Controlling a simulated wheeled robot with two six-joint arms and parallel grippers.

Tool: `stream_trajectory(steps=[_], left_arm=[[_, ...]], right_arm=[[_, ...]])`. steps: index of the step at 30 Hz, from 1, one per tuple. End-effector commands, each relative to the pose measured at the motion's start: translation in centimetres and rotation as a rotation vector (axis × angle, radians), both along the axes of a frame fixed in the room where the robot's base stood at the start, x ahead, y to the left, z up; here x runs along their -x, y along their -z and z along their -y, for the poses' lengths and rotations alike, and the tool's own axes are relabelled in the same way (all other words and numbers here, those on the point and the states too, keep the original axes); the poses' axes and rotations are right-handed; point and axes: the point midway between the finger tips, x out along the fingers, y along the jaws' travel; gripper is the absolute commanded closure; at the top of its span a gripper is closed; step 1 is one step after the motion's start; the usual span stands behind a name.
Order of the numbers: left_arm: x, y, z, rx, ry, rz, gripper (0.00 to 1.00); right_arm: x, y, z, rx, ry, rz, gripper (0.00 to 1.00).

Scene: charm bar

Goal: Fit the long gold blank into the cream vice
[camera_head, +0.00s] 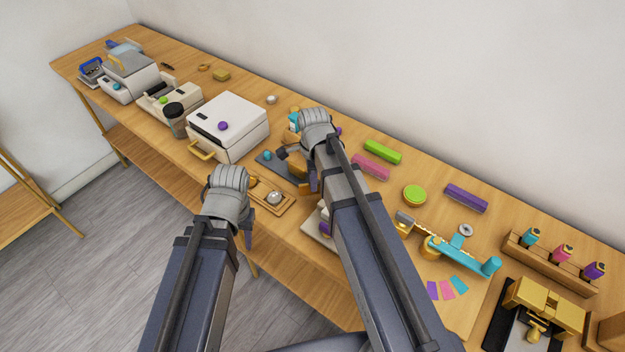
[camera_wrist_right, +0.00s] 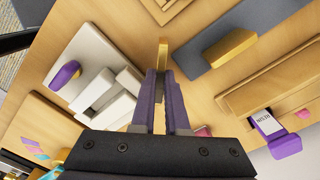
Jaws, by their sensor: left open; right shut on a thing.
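My right gripper (camera_wrist_right: 161,82) is shut on a narrow gold blank (camera_wrist_right: 162,50), which sticks out beyond the fingertips in the right wrist view. The cream vice (camera_wrist_right: 103,98), with pale jaw blocks and a purple knob (camera_wrist_right: 66,75), stands just left of these fingers, and the blank is apart from it. In the head view my right arm covers most of the vice (camera_head: 318,232). My left gripper (camera_head: 248,238) is open over the table's front edge; its fingers are mostly hidden by its wrist.
A grey mat (camera_wrist_right: 210,70) with a gold block (camera_wrist_right: 230,47) lies right of my right gripper. A wooden tray (camera_head: 262,206) with a silver knob lies near my left gripper. A white box machine (camera_head: 240,125) stands behind. Coloured bars and a turquoise tool (camera_head: 470,255) lie to the right.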

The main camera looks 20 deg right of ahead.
Motion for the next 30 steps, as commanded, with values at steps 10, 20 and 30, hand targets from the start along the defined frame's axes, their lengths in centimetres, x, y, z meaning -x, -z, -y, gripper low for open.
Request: stream_trajectory(steps=[10, 20, 30], left_arm=[[-0.1, -6.0, 0.0, 0.000, 0.001, 0.000, 0.58], [-0.1, -8.1, 0.0, 0.000, 0.002, 0.000, 0.58], [0.0, -5.6, 0.0, 0.000, 0.001, 0.000, 0.58]], right_arm=[[0.0, -6.1, 0.0, 0.000, 0.000, 0.000, 1.00], [0.0, -8.1, 0.0, 0.000, 0.000, 0.000, 1.00], [0.0, -5.6, 0.0, 0.000, 0.000, 0.000, 1.00]])
